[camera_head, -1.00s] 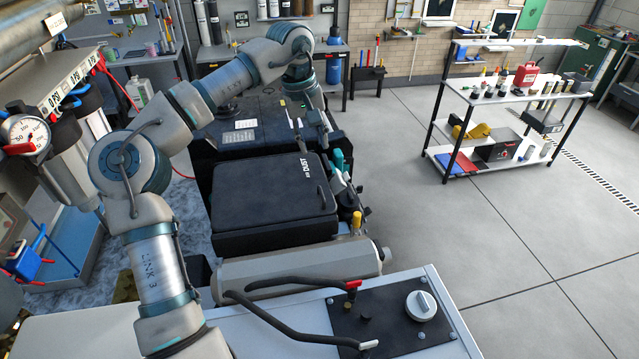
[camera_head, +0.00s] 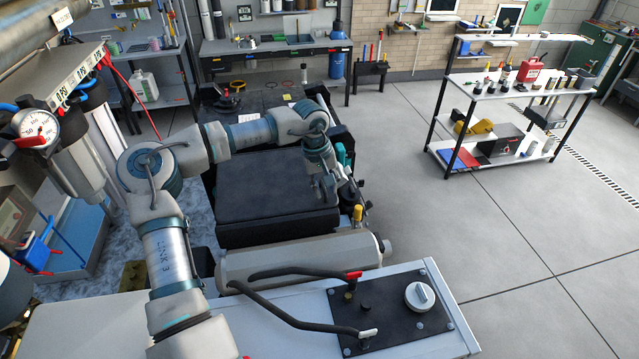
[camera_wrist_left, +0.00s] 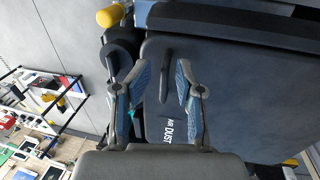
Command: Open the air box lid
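The air box lid (camera_head: 265,195) is a flat black square panel, closed on top of the black box in the middle of the head view. In the left wrist view the lid (camera_wrist_left: 245,85) fills the right side, with white "AIR DUST" lettering and a dark raised handle (camera_wrist_left: 166,75). My left gripper (camera_head: 327,196) is over the lid's right edge and hides the handle in the head view. In the left wrist view its two fingers (camera_wrist_left: 158,88) are spread apart with the handle between them, not visibly touching it. My right gripper is not in view.
A grey cylinder (camera_head: 300,262) lies in front of the box, with a yellow-capped fitting (camera_head: 358,213) nearby. A bench top with a black panel and white knob (camera_head: 420,297) stands in front. A pressure gauge (camera_head: 38,127) is at left.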

